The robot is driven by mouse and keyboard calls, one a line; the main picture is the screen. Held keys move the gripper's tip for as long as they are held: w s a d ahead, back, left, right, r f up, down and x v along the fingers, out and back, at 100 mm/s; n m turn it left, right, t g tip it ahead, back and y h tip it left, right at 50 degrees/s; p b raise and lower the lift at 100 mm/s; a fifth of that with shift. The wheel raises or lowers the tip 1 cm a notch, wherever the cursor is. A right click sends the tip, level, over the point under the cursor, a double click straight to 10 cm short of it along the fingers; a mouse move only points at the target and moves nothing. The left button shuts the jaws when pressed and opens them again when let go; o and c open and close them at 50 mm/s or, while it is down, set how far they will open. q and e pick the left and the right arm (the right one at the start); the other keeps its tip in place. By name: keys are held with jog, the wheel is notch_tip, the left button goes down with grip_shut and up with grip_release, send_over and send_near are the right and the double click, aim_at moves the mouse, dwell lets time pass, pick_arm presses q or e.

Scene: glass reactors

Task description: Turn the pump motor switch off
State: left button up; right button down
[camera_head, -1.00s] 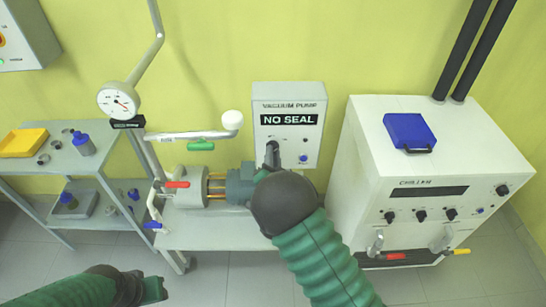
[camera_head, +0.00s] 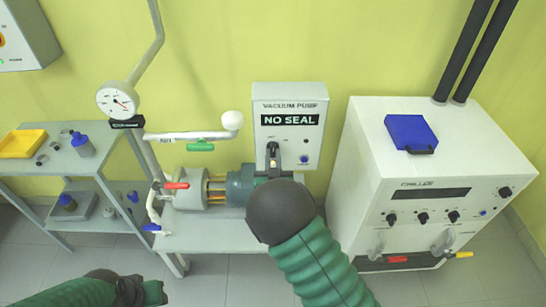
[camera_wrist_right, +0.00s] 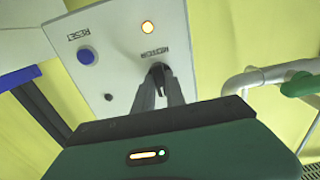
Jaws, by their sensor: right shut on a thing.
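The vacuum pump control box (camera_head: 290,105) is on the wall and carries a "NO SEAL" display. Its motor switch is a small dark knob (camera_wrist_right: 158,68) under the MOTOR label, mostly hidden between my fingers. My right gripper (camera_head: 272,149) is at the lower left of the box's face; its two fingers are shut on the motor switch in the right wrist view (camera_wrist_right: 162,76).
A blue reset button (camera_head: 304,159) sits right of the switch. The pump (camera_head: 240,186) is below the box, with valve handles and a gauge (camera_head: 117,101) at left. A white chiller (camera_head: 420,165) stands at right, a shelf (camera_head: 100,160) at left.

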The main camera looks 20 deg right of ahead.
jog(key=shift+s+f, duration=0.1)
jog(key=shift+f, duration=0.3)
jog(key=c, duration=1.7)
grip_release()
jog(key=o, duration=0.3)
jog(key=shift+r, duration=0.2)
